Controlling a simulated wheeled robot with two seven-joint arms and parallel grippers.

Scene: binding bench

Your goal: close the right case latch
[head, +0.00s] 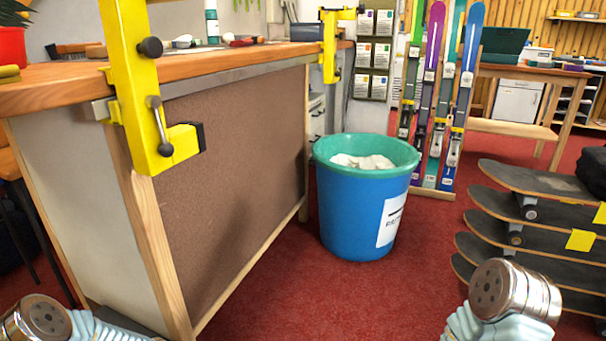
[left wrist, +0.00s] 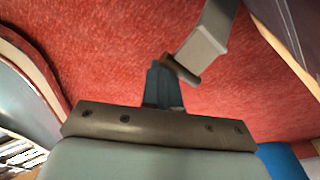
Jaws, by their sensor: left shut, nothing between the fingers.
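In the head view only parts of my arms show at the bottom corners, and neither gripper is visible there.
A wooden bench (head: 235,75) with yellow clamps (head: 140,90) stands at left. A blue bin (head: 355,210) with a green rim stands beside it. Several skateboards (head: 530,215) are stacked at right, with skis (head: 435,100) behind. Red carpet (head: 330,300) is clear in front.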

